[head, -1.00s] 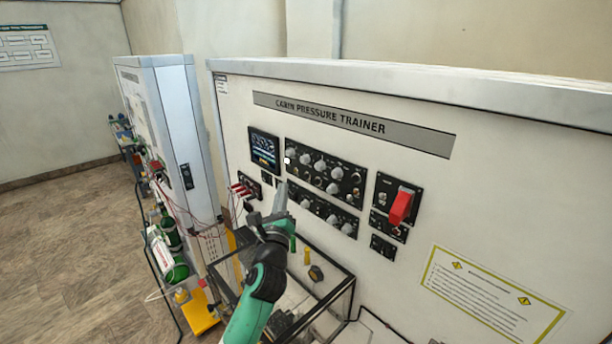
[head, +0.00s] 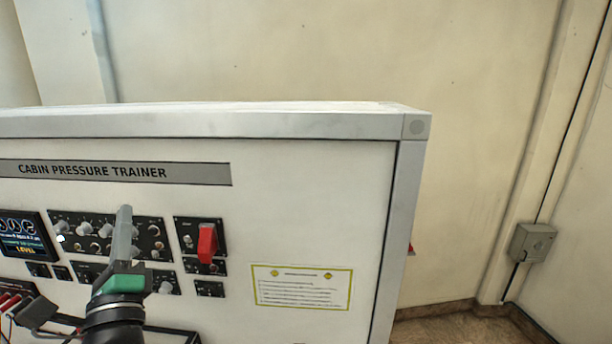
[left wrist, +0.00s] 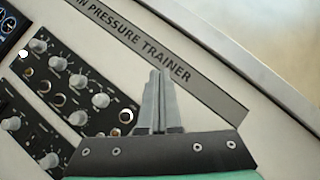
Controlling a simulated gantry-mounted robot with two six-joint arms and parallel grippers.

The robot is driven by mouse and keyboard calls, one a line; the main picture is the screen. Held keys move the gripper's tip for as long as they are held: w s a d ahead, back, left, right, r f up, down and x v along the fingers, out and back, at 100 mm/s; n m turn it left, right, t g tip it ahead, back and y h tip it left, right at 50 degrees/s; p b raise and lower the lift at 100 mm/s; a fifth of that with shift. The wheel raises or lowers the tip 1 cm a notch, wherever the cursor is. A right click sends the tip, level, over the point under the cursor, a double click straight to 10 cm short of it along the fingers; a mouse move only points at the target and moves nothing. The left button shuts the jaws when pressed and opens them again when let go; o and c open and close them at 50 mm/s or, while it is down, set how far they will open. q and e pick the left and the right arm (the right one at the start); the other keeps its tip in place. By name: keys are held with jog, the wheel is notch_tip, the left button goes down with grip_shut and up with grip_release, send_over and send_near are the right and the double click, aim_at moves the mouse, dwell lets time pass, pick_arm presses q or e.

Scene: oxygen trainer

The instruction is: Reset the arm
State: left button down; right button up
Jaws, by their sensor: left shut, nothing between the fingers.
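My left gripper (head: 123,235) is in front of the control panels of the cabin pressure trainer (head: 320,200) in the head view. Its fingers are together and empty, pointing up over the knobs. In the left wrist view the shut fingers (left wrist: 155,100) lie beside the upper knob panel (left wrist: 70,85), close to the title strip (left wrist: 180,65). Whether the fingertips touch the panel cannot be told. The red switch guard (head: 207,243) is to the right of the gripper. My right gripper is not in view.
A small screen (head: 24,236) is left of the knobs. A notice with a yellow-green border (head: 301,287) is on the panel's right part. Red connectors (head: 12,302) stick out at the lower left. The room right of the trainer is clear, with a grey wall box (head: 533,242).

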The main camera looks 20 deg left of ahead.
pick_arm(q)
jog(key=s+d+r+n+t+h, duration=0.4)
jog(key=s+d+r+n+h, duration=0.2)
jog(key=d+r+n+h, duration=0.1)
jog(key=s+d+r+n+t+h, duration=0.4)
jog(key=s+d+r+n+h, duration=0.2)
jog(key=d+n+h, duration=0.3)
jog(key=shift+d+r+n, duration=0.85)
jog(key=shift+d+n, duration=0.05)
jog(key=shift+d, duration=1.4)
